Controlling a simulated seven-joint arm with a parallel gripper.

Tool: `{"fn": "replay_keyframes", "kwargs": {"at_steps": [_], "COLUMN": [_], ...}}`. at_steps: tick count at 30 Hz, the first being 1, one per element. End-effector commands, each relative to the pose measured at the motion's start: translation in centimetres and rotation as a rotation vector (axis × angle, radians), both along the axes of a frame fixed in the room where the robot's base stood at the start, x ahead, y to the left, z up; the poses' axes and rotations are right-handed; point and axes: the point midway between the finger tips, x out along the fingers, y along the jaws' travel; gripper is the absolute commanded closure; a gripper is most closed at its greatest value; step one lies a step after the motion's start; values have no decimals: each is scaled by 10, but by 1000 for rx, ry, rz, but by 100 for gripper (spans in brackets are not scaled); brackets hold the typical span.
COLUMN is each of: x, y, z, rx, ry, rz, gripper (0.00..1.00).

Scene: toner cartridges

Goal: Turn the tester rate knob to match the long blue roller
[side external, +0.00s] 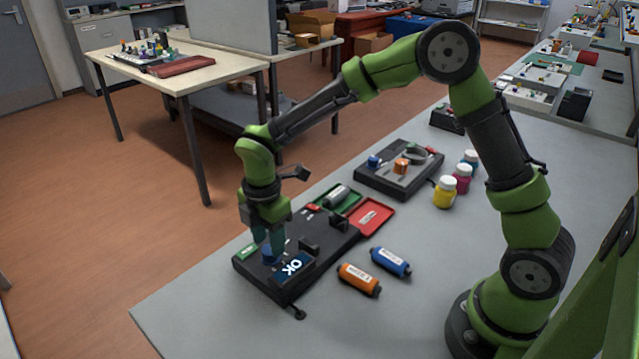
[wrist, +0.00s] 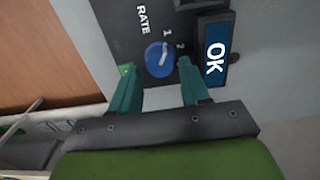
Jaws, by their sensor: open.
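The blue rate knob (wrist: 157,62) sits on the dark tester (side external: 300,240), beside the word RATE and the numbers 1 and 2. Its pale pointer mark seems to face the 1. The tester display (wrist: 214,55) reads OK, and it also shows in the side view (side external: 293,267). My gripper (side external: 268,240) points down at the knob. In the wrist view, my gripper's (wrist: 157,67) open fingers stand either side of the knob; I cannot tell whether they touch it. A blue roller (side external: 391,262) with a white label lies on the table right of the tester.
An orange roller (side external: 358,280) lies beside the blue one. A green tray (side external: 350,205) with a grey cartridge and a red tray (side external: 371,217) adjoin the tester. Several bottles (side external: 445,191) and another dark device (side external: 400,170) stand behind. The table's front is clear.

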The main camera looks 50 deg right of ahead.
Motion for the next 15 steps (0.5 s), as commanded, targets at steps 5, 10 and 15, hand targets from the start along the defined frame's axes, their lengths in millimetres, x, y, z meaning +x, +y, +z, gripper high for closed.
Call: {"fn": "replay_keyframes", "kwargs": {"at_steps": [5,10,15], "x": [0,0,0], "y": [0,0,0], "z": [-20,-26,-26], "rx": [-1,-1,-1], "ry": [1,1,0], "rz": [1,-1,-1], "gripper": [54,54,54]}}
